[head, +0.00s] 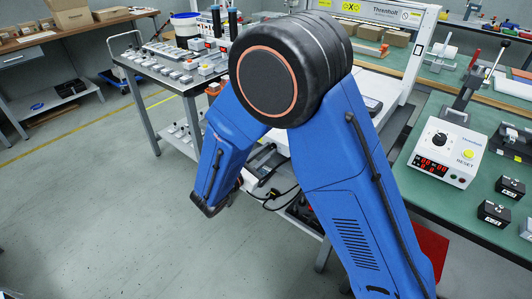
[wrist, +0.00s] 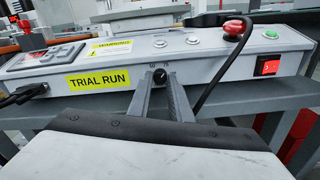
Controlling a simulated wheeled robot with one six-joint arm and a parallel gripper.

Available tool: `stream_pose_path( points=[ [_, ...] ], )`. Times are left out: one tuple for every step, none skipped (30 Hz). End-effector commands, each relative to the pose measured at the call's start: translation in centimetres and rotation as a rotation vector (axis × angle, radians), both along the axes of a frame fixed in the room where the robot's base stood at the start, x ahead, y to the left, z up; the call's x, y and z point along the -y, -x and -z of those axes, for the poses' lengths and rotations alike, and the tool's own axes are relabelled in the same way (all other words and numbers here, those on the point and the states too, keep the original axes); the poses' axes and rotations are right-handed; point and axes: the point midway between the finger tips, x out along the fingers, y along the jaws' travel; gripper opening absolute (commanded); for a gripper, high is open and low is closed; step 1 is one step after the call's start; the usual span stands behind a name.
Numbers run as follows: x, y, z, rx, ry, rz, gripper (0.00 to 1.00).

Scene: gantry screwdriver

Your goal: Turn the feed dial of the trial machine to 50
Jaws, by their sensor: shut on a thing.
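In the wrist view, the trial machine (wrist: 215,65) is a light grey panel with a yellow TRIAL RUN label (wrist: 98,80). The feed dial (wrist: 160,75) is a small dark knob low on its front face, with small numbers printed just above it. My gripper (wrist: 160,82) is shut on the dial, one finger on each side. The dial's pointer and exact setting are too small to read. In the head view my blue arm covers most of the trial machine, and my gripper and the dial are hidden.
On the panel are a red mushroom button (wrist: 234,27), a green button (wrist: 270,35) and a red rocker switch (wrist: 268,67). A black cable (wrist: 218,70) hangs close right of my fingers. A green bench (head: 455,210) stands right, a parts cart (head: 170,75) left. Floor at left is clear.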

Motion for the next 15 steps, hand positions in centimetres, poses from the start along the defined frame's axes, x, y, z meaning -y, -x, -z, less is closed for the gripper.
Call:
stream_pose_path(
  points=[
    [0.0, 0.03, 0.01, -0.012, 0.015, 0.0, 0.0],
    [0.01, 0.03, 0.02, -0.02, 0.025, 0.0, 0.0],
    [0.01, 0.03, 0.02, -0.033, 0.043, 0.0, 0.0],
    [0.01, 0.03, 0.02, -0.044, 0.057, 0.0, 0.0],
    [0.02, 0.04, 0.02, -0.056, 0.072, 0.0, 0.0],
    [0.02, 0.04, 0.02, -0.074, 0.095, 0.0, 0.0],
    [0.02, 0.04, 0.02, -0.089, 0.114, 0.0, 0.0],
    [0.02, 0.04, 0.02, -0.103, 0.132, 0.0, 0.0],
    [0.02, 0.04, 0.02, -0.124, 0.158, 0.0, 0.0],
    [0.02, 0.04, 0.02, -0.14, 0.179, 0.0, 0.0],
    [0.03, 0.05, 0.02, -0.156, 0.199, 0.0, 0.0],
    [0.02, 0.06, 0.03, -0.178, 0.228, 0.0, 0.0],
    [0.03, 0.06, 0.02, -0.194, 0.249, 0.0, 0.0],
    [0.03, 0.06, 0.02, -0.211, 0.27, 0.0, 0.0],
    [0.03, 0.06, 0.03, -0.233, 0.298, 0.0, 0.0]
  ],
)
